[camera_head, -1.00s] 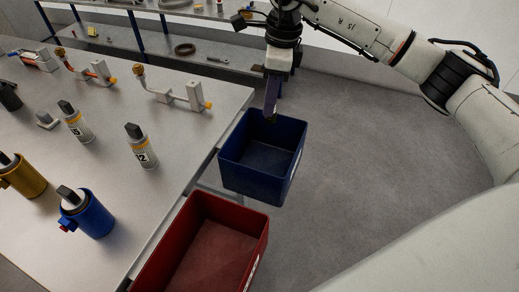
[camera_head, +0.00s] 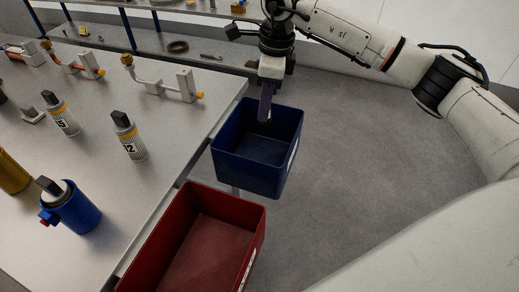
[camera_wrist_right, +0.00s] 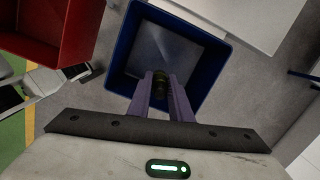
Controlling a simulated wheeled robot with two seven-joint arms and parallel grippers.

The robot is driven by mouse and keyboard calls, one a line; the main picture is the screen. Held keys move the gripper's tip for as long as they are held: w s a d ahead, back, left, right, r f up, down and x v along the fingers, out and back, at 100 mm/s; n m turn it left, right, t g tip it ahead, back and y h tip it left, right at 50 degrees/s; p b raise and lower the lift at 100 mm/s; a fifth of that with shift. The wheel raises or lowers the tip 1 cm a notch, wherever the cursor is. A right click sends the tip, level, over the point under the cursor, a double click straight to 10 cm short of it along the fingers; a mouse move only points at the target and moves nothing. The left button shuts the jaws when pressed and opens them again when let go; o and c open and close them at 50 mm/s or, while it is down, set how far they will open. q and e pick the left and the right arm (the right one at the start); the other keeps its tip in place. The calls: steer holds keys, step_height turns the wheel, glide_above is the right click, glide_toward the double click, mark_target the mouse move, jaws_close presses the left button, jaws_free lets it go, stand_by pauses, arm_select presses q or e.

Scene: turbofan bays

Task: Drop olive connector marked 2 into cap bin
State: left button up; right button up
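My right gripper (camera_head: 266,115) points down over the far part of the blue bin (camera_head: 243,176). In the right wrist view its two purple fingers (camera_wrist_right: 162,90) are close together around a small dark olive piece (camera_wrist_right: 161,82), which looks like the connector. Its mark cannot be read. The blue bin (camera_wrist_right: 122,50) lies below the fingers, and its visible floor looks empty. A red bin (camera_head: 180,225) stands nearer, also empty where I see it; it also shows in the right wrist view (camera_wrist_right: 75,30). I cannot tell which bin is the cap bin. My left gripper is not in view.
The grey table (camera_head: 100,180) on the left holds two labelled bottles (camera_head: 128,138), a blue holder (camera_head: 72,210), a yellow holder (camera_head: 12,175) and several pipe fittings (camera_head: 165,85). A shelf (camera_head: 190,55) stands behind. The floor right of the bins is clear.

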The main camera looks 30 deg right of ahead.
steer(key=o, duration=0.5)
step_height(320, 180, up, 10)
steer(key=d, duration=0.1)
steer(key=shift+s+r+b, duration=0.15)
steer(key=shift+s+b, duration=0.15)
steer(key=shift+s, duration=0.05)
steer(key=shift+s, duration=0.1)
